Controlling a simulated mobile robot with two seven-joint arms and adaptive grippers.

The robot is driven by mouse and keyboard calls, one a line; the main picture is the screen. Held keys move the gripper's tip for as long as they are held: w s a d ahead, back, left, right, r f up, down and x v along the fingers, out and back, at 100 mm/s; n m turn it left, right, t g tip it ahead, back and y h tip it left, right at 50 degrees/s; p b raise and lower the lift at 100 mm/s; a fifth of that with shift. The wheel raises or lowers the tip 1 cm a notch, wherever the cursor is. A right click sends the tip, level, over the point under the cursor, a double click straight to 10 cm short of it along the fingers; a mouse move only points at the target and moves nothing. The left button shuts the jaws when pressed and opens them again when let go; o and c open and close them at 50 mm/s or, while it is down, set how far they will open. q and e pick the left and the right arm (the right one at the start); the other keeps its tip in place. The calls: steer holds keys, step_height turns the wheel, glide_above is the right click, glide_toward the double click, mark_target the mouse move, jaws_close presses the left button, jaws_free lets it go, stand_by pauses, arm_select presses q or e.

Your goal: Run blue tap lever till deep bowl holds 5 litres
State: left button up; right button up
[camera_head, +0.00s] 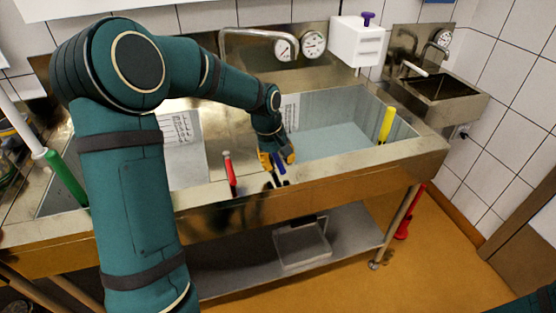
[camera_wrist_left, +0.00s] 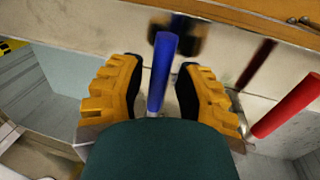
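The blue tap lever (camera_head: 280,164) stands at the front rim of the sink, between the two bowls. In the left wrist view the lever (camera_wrist_left: 162,75) stands between the fingers of my left gripper (camera_wrist_left: 160,92), with a gap on each side. The gripper (camera_head: 276,160) is open around it in the head view. The right bowl (camera_head: 335,142) looks deep and has a pale blue-grey bottom; I cannot tell its water level. My right gripper is out of view.
A red lever (camera_head: 230,172) stands just left of the blue one. A yellow handle (camera_head: 386,125) is at the right bowl and a green one (camera_head: 66,178) at far left. A curved spout (camera_head: 258,33) and two dials (camera_head: 313,44) are behind. A shelf (camera_head: 345,232) lies below.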

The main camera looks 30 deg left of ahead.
arm_select(q)
jaws_close()
steer(key=shift+s, duration=0.1)
steer(key=shift+d, duration=0.15)
steer(key=w+n, duration=0.1)
steer(key=d+n, duration=0.1)
steer(key=n, duration=0.1)
steer(key=shift+w+y+p, duration=0.3)
steer(key=shift+w+p, duration=0.1)
steer(key=shift+w+d+f+n+t+y+p, duration=0.15)
steer(key=shift+w+n+p, duration=0.3)
steer(key=shift+n, duration=0.55)
steer(key=shift+w+d+r+n+t+y+p, duration=0.1)
steer(key=shift+w+d+n+t+y+p, duration=0.1)
steer(key=shift+w+n, duration=0.6)
steer(key=shift+s+n, duration=0.15)
steer(key=shift+n, duration=0.15)
steer(key=shift+o, duration=2.3)
jaws_free()
steer(key=shift+f, duration=0.1)
